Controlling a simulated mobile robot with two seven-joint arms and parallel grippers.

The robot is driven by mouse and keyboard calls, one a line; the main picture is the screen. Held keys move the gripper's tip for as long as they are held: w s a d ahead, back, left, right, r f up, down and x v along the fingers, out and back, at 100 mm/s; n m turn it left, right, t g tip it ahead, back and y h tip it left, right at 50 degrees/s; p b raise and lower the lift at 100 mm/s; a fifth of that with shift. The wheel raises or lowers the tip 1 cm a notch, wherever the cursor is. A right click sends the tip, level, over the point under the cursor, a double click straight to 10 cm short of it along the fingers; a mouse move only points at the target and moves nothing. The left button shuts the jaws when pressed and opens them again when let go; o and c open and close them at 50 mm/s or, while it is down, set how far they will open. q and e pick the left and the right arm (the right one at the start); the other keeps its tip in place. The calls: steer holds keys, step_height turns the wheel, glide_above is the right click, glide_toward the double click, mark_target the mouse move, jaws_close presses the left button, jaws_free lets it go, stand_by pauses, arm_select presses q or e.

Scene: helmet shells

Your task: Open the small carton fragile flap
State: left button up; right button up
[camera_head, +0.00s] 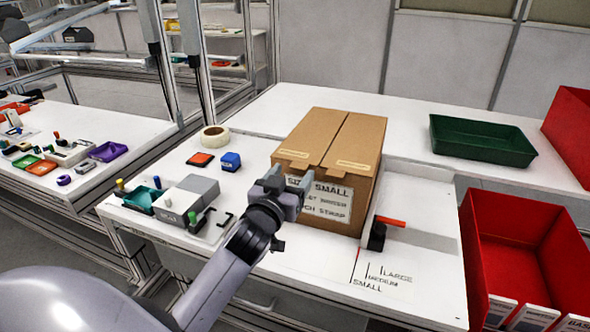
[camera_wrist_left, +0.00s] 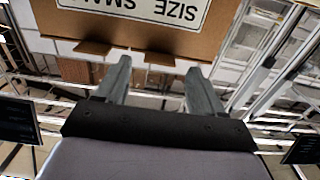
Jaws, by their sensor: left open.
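The small carton (camera_head: 336,160) is a brown cardboard box on the white table, with a white label (camera_head: 326,200) reading "SIZE SMALL" on its front. Its top flaps look closed, meeting at a centre seam. My left gripper (camera_head: 287,181) is at the carton's front left, near the top front edge, and partly covers the label. In the left wrist view the open gripper (camera_wrist_left: 156,85) has its two fingers apart and nothing between them. The carton (camera_wrist_left: 130,32) and its label show upside down just beyond the fingertips, with small cardboard tabs along its edge. I cannot tell whether the fingers touch it.
A green tray (camera_head: 480,141) and red bins (camera_head: 505,221) stand to the right. A black block with a red bar (camera_head: 377,234) is right of the carton. A tape roll (camera_head: 215,136), a blue block (camera_head: 230,161) and a grey box (camera_head: 186,197) lie left.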

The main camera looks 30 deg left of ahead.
arm_select(q)
steer(key=shift+x, duration=1.2)
steer(key=shift+c, duration=0.3)
jaws_close()
